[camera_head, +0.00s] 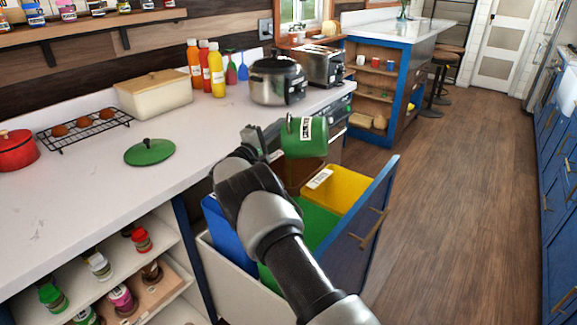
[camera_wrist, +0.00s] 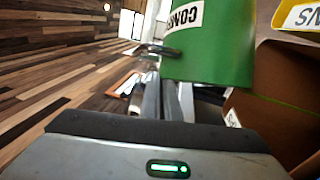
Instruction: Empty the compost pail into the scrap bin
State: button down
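The green compost pail (camera_head: 312,139) hangs in the air over the open drawer of bins, tipped onto its side so its white label reads sideways. My gripper (camera_head: 270,140) is at the pail's left side and appears shut on its side or handle; the exact contact is hidden. The pail fills the upper middle of the wrist view (camera_wrist: 215,50), with my fingers (camera_wrist: 168,100) against it. A brown bin (camera_head: 292,172) lies below the pail; it also shows at right in the wrist view (camera_wrist: 270,110), its label mostly hidden. The pail's mouth and contents are not visible.
The drawer (camera_head: 362,225) also holds a yellow bin (camera_head: 349,188), a green bin (camera_head: 318,222) and a blue bin (camera_head: 222,232). A green lid (camera_head: 150,152) lies on the counter (camera_head: 90,190). A pot (camera_head: 277,82) and toaster (camera_head: 320,65) stand behind. The floor at right is clear.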

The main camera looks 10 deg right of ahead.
jog(key=shift+w+a+r+n+t+p, duration=0.1)
jog(key=shift+a+r+n+t+p, duration=0.15)
jog(key=shift+r, duration=0.4)
jog(key=shift+w+a+r+n+t+p, duration=0.1)
jog(key=shift+a+r+n, duration=0.25)
jog(key=shift+r, duration=0.3)
dwell(0.4)
jog(key=w+a+r+n+t+y, duration=0.1)
jog(key=a+r+n+t, duration=0.1)
jog(key=a+r+n, duration=0.2)
jog(key=shift+w+a+r+n+t+p, duration=0.4)
jog(key=shift+r+n, duration=0.35)
jog(key=shift+n, duration=0.45)
dwell(4.7)
